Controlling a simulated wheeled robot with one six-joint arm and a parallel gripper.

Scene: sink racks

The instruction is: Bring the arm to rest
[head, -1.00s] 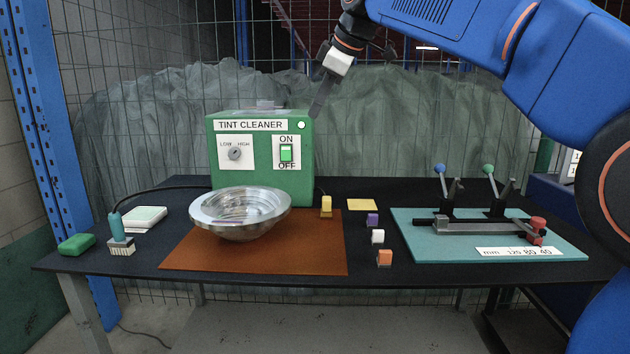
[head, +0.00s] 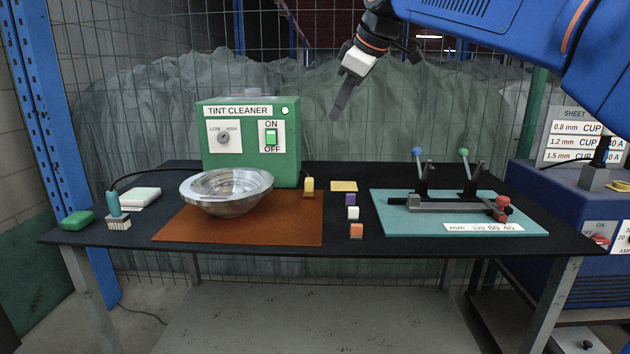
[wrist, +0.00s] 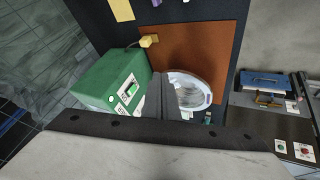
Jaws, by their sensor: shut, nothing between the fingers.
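My gripper (head: 338,112) hangs from my blue arm above the back of the table, pointing down and a little left. Its fingers are together and empty. It is apart from everything, to the right of the green tint cleaner box (head: 247,165) and above the table. In the wrist view my closed fingers (wrist: 166,95) point between the green box (wrist: 115,80) and the metal bowl (wrist: 205,85).
The metal bowl (head: 228,200) rests on a brown mat (head: 290,228). Small coloured blocks (head: 353,213) stand right of the mat. A teal board with a clamp fixture (head: 410,226) lies farther right. A blue machine (head: 560,210) stands beyond the table. A wire fence is behind.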

